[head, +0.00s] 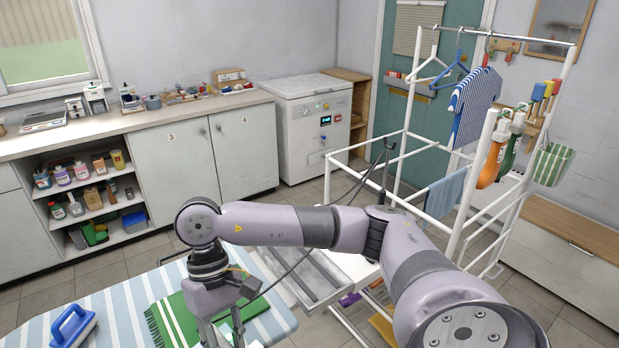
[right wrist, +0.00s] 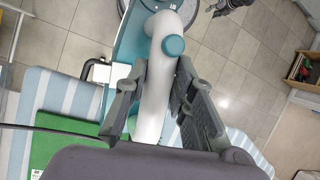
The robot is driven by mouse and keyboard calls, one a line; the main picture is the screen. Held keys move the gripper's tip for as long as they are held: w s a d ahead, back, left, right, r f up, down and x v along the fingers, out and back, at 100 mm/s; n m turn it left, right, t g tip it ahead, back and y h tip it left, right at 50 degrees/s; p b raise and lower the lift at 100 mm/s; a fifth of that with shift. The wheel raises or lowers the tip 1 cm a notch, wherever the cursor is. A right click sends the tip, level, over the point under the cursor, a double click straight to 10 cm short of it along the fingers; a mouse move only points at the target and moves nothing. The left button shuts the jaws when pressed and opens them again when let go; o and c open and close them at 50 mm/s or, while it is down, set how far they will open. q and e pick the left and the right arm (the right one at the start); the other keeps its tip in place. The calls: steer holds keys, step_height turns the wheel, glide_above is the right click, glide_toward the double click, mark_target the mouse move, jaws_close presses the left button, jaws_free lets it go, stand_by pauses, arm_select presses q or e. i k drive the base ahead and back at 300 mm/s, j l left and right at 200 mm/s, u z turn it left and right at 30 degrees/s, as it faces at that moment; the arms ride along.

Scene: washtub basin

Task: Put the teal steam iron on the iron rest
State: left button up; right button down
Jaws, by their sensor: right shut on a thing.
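The teal steam iron (right wrist: 124,48) shows in the right wrist view, with a white handle and a round teal button. My right gripper (right wrist: 158,85) has its dark fingers on both sides of the white handle and is shut on it. In the head view my right gripper (head: 225,334) is over the striped ironing board at the bottom edge, and the iron is out of sight there. A grey metal tray with slots (head: 313,275), which looks like the iron rest, is at the board's right end. A dark jointed part, likely my left gripper (right wrist: 231,7), is cut off at the wrist view's top.
A green striped cloth (head: 171,322) lies on the ironing board (head: 112,303). A blue-handled object with a pale base (head: 73,326) stands at its left. A white drying rack (head: 457,225) stands on the right. Counter and cabinets (head: 178,160) line the back.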

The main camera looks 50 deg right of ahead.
mark_target(297, 259)
steer(key=i+j+z, duration=0.1)
steer(key=z, duration=1.05)
steer(key=i+j, duration=0.1)
steer(key=j, duration=0.2)
steer(key=i+j, duration=0.15)
steer(key=j, duration=0.15)
steer(key=i+j, duration=0.1)
steer(key=j, duration=0.2)
steer(key=i+j+z, duration=0.1)
steer(key=j, duration=0.2)
steer(key=i, duration=0.05)
